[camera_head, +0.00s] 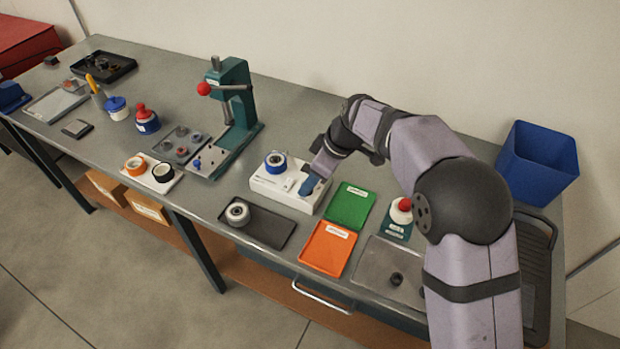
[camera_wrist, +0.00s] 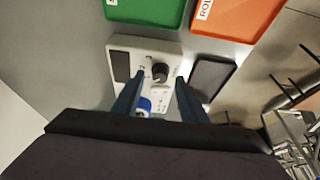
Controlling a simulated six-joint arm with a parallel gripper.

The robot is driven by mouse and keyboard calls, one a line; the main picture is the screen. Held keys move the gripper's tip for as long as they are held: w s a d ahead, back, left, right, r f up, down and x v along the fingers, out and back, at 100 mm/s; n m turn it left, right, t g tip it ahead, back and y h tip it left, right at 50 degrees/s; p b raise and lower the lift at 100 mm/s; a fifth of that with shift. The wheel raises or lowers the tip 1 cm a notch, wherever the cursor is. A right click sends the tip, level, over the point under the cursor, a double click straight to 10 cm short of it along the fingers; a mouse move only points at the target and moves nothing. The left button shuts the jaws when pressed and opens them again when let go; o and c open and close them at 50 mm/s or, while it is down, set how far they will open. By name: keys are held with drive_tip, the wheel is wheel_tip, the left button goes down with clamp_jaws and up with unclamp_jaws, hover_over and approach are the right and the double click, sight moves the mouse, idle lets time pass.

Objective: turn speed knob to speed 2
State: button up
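The speed knob (camera_wrist: 160,72) is a small dark round knob with a light mark, on top of a white box-shaped device (camera_head: 282,190). The device also shows in the wrist view (camera_wrist: 170,48). My gripper (camera_head: 309,187) is low over the right part of the device. In the wrist view, my gripper (camera_wrist: 159,80) has its two blue fingers apart, one on each side of the knob with gaps visible. It holds nothing. Markings around the knob are too small to read surely. In the head view the knob is hidden by my gripper.
A blue-ringed round part (camera_head: 275,162) sits on the device's left end. A green tray (camera_head: 350,207) and an orange tray (camera_head: 327,248) lie to the right. A dark tray (camera_head: 268,228) is in front. A green press (camera_head: 236,95) stands behind left.

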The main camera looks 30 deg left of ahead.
drive_tip(key=shift+a+f, duration=0.25)
drive_tip(key=shift+f, duration=0.4)
clamp_jaws()
drive_tip(key=shift+m, duration=0.4)
drive_tip(key=m, duration=0.1)
drive_tip(key=m+t, duration=0.1)
drive_tip(key=m, duration=0.1)
drive_tip(key=shift+s+a+r+t, duration=0.1)
drive_tip(key=shift+s+t, duration=0.1)
drive_tip(key=shift+t, duration=0.1)
drive_tip(key=shift+s+a+m+t+h+p, duration=0.1)
drive_tip(key=shift+m+t+h+p, duration=0.25)
drive_tip(key=shift+m, duration=0.9)
drive_tip(key=shift+m+t+h+p, duration=0.15)
drive_tip(key=shift+m+t+p, duration=0.25)
drive_tip(key=shift+m, duration=0.85)
